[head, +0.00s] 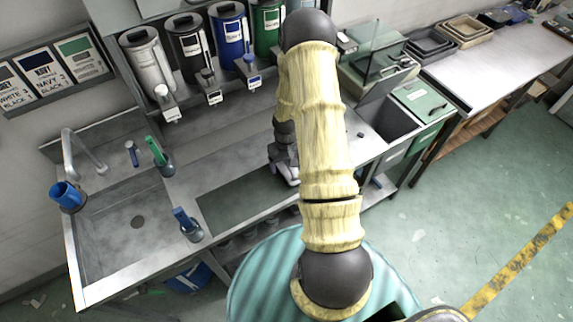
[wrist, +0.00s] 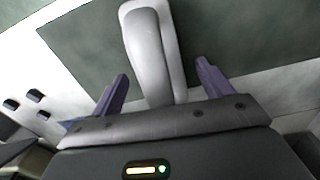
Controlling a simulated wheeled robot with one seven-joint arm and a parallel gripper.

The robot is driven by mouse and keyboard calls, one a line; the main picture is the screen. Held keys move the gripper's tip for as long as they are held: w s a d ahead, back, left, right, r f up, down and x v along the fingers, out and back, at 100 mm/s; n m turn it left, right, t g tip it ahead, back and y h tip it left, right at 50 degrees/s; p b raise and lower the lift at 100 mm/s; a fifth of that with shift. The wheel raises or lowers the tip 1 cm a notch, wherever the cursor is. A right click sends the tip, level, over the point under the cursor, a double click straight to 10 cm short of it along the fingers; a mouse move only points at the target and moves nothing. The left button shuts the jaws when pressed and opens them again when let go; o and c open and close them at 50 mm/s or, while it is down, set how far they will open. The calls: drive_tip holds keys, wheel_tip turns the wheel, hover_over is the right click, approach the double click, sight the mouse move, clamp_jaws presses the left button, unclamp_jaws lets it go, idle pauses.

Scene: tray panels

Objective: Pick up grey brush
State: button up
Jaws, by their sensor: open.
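The grey brush (wrist: 150,50) lies on the dark green mat (wrist: 85,35) in the wrist view, its long rounded body pale grey with a whiter edge. My gripper (wrist: 162,74) is open, with one purple finger on each side of the brush's near end. I see a gap between each finger and the brush; how far above the mat the fingers are is unclear. In the head view my gripper (head: 284,168) is over the mat (head: 240,203), partly behind my arm, and the brush is mostly hidden there.
A sink (head: 120,235) is at the left, with a blue cup (head: 67,195) on its edge. Green (head: 157,152) and blue (head: 185,222) handled brushes stand in holders beside it. Several canisters (head: 190,50) hang on the back wall. A green bin (head: 420,100) stands to the right.

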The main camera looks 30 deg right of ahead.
drive_tip(key=c, duration=1.1)
drive_tip(key=shift+r, duration=0.1)
drive_tip(key=shift+c, duration=0.2)
wheel_tip(320, 180, up, 10)
drive_tip(key=shift+f+b, duration=0.1)
drive_tip(key=shift+b, duration=1.1)
